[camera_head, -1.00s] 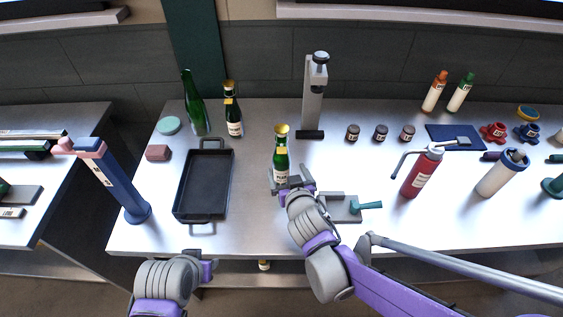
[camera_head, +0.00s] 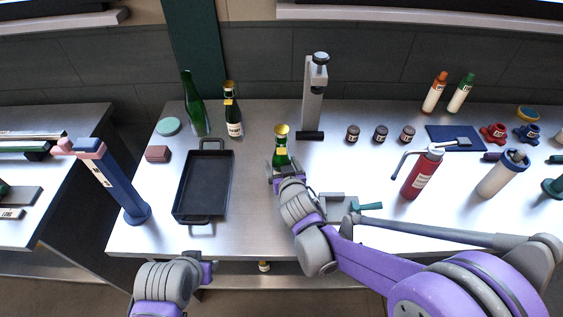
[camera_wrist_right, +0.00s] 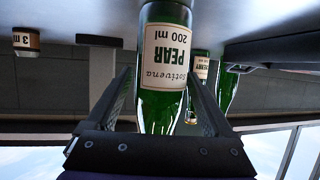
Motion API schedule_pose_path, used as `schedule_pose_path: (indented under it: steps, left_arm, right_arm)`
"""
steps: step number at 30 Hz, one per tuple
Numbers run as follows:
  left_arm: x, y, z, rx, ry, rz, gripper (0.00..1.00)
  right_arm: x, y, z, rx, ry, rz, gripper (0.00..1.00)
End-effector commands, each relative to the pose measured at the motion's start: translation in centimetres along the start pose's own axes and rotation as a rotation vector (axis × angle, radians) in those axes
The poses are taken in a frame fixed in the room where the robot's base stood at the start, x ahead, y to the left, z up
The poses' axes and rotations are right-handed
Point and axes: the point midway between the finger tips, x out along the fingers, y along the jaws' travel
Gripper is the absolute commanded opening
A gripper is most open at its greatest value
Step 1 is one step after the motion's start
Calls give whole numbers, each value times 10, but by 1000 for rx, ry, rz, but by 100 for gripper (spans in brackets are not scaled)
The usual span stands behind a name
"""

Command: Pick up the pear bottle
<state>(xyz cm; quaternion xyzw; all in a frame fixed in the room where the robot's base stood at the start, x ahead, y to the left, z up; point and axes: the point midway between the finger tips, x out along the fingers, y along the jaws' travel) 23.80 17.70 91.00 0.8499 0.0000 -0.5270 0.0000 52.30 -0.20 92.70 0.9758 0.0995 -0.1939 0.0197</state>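The pear bottle (camera_head: 281,157) is green with a gold cap and stands upright on the table. Its label reads "PEAR 200 ml" in the right wrist view (camera_wrist_right: 166,55), where it appears upside down. My right gripper (camera_head: 284,176) is at the bottle and hides its lower part in the head view. In the wrist view its fingers (camera_wrist_right: 164,85) are spread on either side of the bottle, with no clear grip on it. My left gripper (camera_head: 207,266) is low at the table's front edge, away from the bottle; its fingers are not clearly seen.
A black tray (camera_head: 204,221) lies left of the bottle. A dark bottle (camera_head: 233,120) and a tall green bottle (camera_head: 194,108) stand behind the tray. A grey column stand (camera_head: 312,97) is behind the pear bottle. A red bottle (camera_head: 421,174) and a grey fixture (camera_head: 333,202) are to the right.

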Motion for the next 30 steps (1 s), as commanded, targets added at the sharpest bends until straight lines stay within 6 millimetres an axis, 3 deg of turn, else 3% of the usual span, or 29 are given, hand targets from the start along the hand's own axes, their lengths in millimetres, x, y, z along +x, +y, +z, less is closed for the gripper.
schedule_pose_path:
  steps: [1,12,14,25,30]
  left_arm:
    - [0,0,0,0,0,0,38]
    - [0,0,0,0,0,0,38]
    - [0,0,0,0,0,0,38]
    - [0,0,0,0,0,0,38]
    - [-5,0,-4,0,3,0,38]
  right_arm:
    - [0,0,0,0,0,0,75]
    - [0,0,0,0,0,0,8]
    - [0,0,0,0,0,0,0]
    - [-1,0,-3,0,1,-1,0]
    - [-10,0,-24,-1,2,-1,0]
